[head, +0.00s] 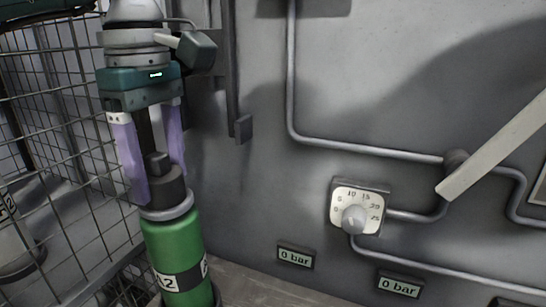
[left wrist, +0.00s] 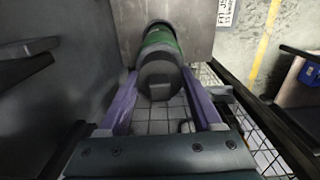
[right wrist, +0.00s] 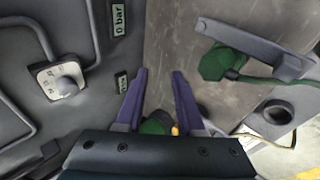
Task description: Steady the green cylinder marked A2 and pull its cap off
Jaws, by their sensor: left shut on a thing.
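The green cylinder marked A2 (head: 178,250) stands upright at the lower left of the head view, its base cut off by the frame. Its black cap (head: 165,187) sits on top, above a grey collar. My left gripper (head: 160,186) comes down from above with its purple fingers on both sides of the cap, shut on it. In the left wrist view the cap (left wrist: 158,78) lies between the fingers, with the green body (left wrist: 160,38) beyond. My right gripper (right wrist: 158,72) is open, with nothing between its fingertips; it is outside the head view.
A wire mesh cage (head: 60,110) stands close on the left, with a pale cylinder (head: 12,245) behind it. The grey wall carries pipes, a dial (head: 357,210) and displays reading 0 bar (head: 296,257). A green-handled fitting (right wrist: 215,62) shows in the right wrist view.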

